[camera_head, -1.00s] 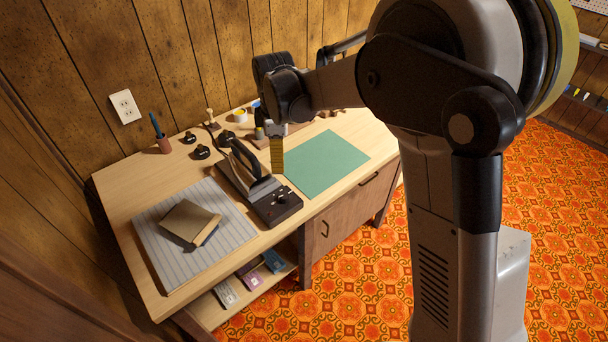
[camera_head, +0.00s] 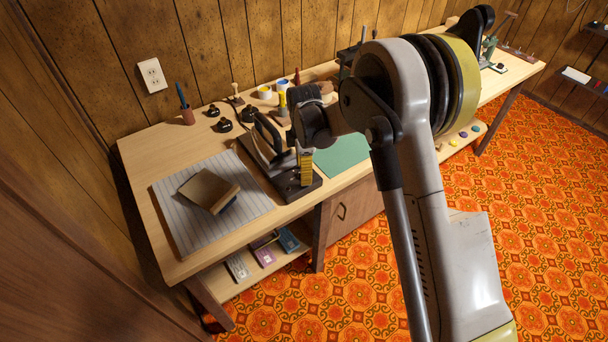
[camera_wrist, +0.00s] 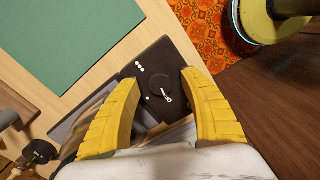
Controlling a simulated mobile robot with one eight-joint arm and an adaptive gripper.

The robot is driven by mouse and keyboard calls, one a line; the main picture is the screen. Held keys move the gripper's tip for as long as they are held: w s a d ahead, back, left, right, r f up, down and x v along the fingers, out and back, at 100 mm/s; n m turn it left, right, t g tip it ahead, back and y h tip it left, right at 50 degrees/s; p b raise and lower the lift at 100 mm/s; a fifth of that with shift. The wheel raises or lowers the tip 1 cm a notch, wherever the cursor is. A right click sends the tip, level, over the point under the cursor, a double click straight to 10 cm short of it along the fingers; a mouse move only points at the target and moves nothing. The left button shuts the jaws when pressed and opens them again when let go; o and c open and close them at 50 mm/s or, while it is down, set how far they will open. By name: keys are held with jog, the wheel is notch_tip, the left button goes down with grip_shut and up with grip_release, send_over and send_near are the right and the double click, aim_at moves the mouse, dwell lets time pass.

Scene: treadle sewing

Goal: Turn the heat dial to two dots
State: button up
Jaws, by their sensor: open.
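The heat dial (camera_wrist: 160,85) is a round black knob with a small white mark, on a black panel with white dots (camera_wrist: 139,66). In the wrist view it sits between and just beyond my open gripper's (camera_wrist: 158,82) two yellow fingers, with nothing visibly held. The white mark points to the lower right there. In the head view my gripper (camera_head: 306,180) is over the front end of the iron's dark base (camera_head: 300,191), and the dial is hard to make out behind it. The iron (camera_head: 268,138) stands at the back of that base.
A striped pad (camera_head: 178,232) with a tan block (camera_head: 208,190) lies to the left on the wooden table. A green mat (camera_head: 342,155) lies to the right. Dark knobs, cups and a pen holder (camera_head: 187,117) stand along the back.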

jog(key=shift+f, duration=0.2)
grip_shut()
